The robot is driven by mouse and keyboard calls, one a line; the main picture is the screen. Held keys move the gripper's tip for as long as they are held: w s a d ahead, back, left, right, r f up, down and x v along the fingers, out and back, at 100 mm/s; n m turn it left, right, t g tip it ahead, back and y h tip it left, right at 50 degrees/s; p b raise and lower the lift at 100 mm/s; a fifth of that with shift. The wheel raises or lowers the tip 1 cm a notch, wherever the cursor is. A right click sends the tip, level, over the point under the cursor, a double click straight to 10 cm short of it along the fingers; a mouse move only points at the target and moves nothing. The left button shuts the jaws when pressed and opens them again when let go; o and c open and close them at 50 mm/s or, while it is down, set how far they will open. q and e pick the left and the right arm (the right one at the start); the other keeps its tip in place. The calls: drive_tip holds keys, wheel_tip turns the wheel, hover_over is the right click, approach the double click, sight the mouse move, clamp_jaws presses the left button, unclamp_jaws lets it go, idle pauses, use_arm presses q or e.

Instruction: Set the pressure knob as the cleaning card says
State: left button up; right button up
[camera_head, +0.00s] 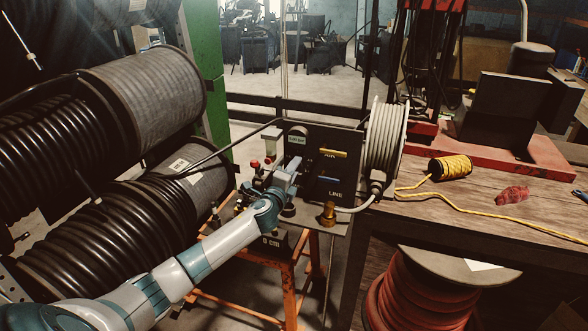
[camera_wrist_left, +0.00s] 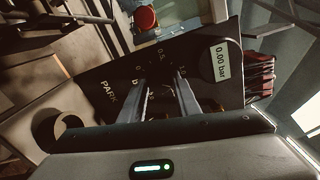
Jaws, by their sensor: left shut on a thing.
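The dark control panel (camera_head: 333,150) stands upright in the middle of the head view, with AIR and LINE labels. My left gripper (camera_head: 291,177) is at the panel's left part. In the left wrist view its two fingers (camera_wrist_left: 168,100) point at a dial scale (camera_wrist_left: 160,58) with marks such as 0, 0.5 and 1.0. The fingers are shut on the pressure knob, which is mostly hidden between them. A readout (camera_wrist_left: 221,64) beside the scale shows 0.00 bar. The word PARK (camera_wrist_left: 109,91) is printed left of the scale. I cannot make out a cleaning card.
A red button (camera_wrist_left: 146,17) is beyond the scale in the wrist view. Yellow cord (camera_head: 451,167) and a red rag (camera_head: 511,194) lie on the bench (camera_head: 480,222).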

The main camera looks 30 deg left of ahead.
use_arm(q)
drive_tip(key=o, duration=1)
use_arm(e)
drive_tip(key=shift+a, duration=0.15)
use_arm(q)
drive_tip(key=shift+s, duration=0.15)
use_arm(e)
drive_tip(key=shift+a, duration=0.2)
use_arm(q)
drive_tip(key=shift+b+v, duration=2.05)
drive_tip(key=shift+v, duration=6.55)
use_arm(e)
drive_tip(key=shift+d+f, duration=0.15)
drive_tip(key=shift+f, duration=0.9)
drive_tip(key=shift+d+f, duration=0.1)
drive_tip(key=shift+f, duration=0.9)
use_arm(q)
drive_tip(key=shift+f, duration=0.1)
use_arm(e)
drive_tip(key=shift+a, duration=0.2)
